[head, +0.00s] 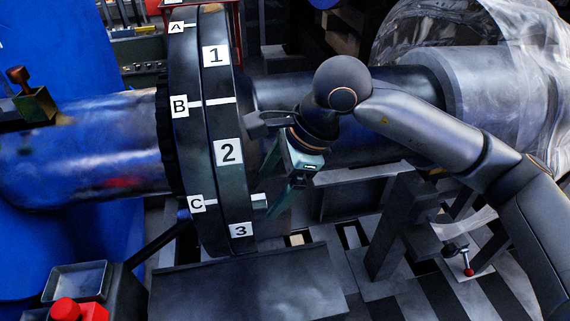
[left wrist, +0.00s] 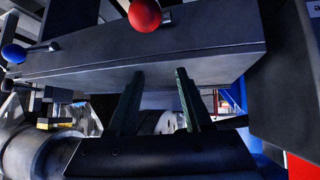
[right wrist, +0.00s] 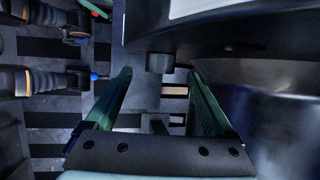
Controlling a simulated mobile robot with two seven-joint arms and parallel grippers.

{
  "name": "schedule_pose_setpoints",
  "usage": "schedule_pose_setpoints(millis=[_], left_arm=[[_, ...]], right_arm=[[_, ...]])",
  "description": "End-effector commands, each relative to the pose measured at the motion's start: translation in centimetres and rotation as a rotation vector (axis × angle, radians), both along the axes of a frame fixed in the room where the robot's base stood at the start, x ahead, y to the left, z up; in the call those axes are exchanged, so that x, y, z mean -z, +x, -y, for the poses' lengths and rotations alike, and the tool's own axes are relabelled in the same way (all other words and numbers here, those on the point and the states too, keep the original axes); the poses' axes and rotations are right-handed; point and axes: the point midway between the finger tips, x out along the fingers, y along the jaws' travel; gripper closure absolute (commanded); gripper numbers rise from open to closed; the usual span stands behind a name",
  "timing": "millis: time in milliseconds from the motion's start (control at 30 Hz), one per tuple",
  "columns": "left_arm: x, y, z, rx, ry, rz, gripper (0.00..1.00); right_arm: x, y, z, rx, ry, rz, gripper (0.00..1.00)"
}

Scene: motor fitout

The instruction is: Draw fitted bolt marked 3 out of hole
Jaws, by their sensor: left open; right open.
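The dark round flange (head: 215,130) stands upright in the head view, with number plates 1, 2 and 3 down its rim; plate 3 (head: 240,230) is lowest. A short grey bolt end (head: 259,202) juts from its right face, a little above plate 3. In the right wrist view this stub (right wrist: 160,63) shows ahead, between the fingertip lines. My right gripper (head: 269,208) is open around or just short of it; contact is unclear. It also shows in the right wrist view (right wrist: 160,78). My left gripper (left wrist: 155,85) is open and empty, outside the head view.
A dark shaft (head: 400,90) runs right from the flange under my right arm. Plastic sheeting (head: 480,50) hangs at the right. A tray (head: 78,281) and red button (head: 66,310) stand lower left. A grey slab (left wrist: 150,62) with a red ball (left wrist: 145,14) lies close above my left fingers.

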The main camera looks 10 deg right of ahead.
Motion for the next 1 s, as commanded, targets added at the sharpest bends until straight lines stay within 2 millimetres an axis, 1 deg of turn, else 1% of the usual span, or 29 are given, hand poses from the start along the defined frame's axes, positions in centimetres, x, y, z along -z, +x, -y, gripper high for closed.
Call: schedule_pose_setpoints(millis=[33, 100, 233, 400, 600, 1000], left_arm=[[0.0, 0.0, 0.0, 0.000, 0.000, -0.001, 0.50], [0.0, 0.0, 0.0, 0.000, 0.000, -0.001, 0.50], [0.0, -0.1, 0.0, -0.001, 0.001, -0.001, 0.50], [0.0, -0.1, -0.1, -0.001, 0.001, -0.001, 0.50], [0.1, -0.1, -0.1, -0.002, 0.001, -0.002, 0.50], [0.0, -0.1, -0.2, -0.003, 0.002, -0.001, 0.50]], right_arm=[[0.8, 0.0, -0.4, -0.003, 0.001, -0.003, 0.12], [1.5, 0.2, -0.7, -0.001, 0.001, -0.003, 0.12], [2.5, 0.5, -1.1, -0.001, 0.001, -0.002, 0.12], [2.9, 0.5, -1.3, -0.001, 0.001, -0.001, 0.12], [2.9, 0.5, -1.3, -0.001, 0.001, 0.000, 0.12], [2.8, 0.5, -1.2, 0.000, 0.001, 0.000, 0.57]])
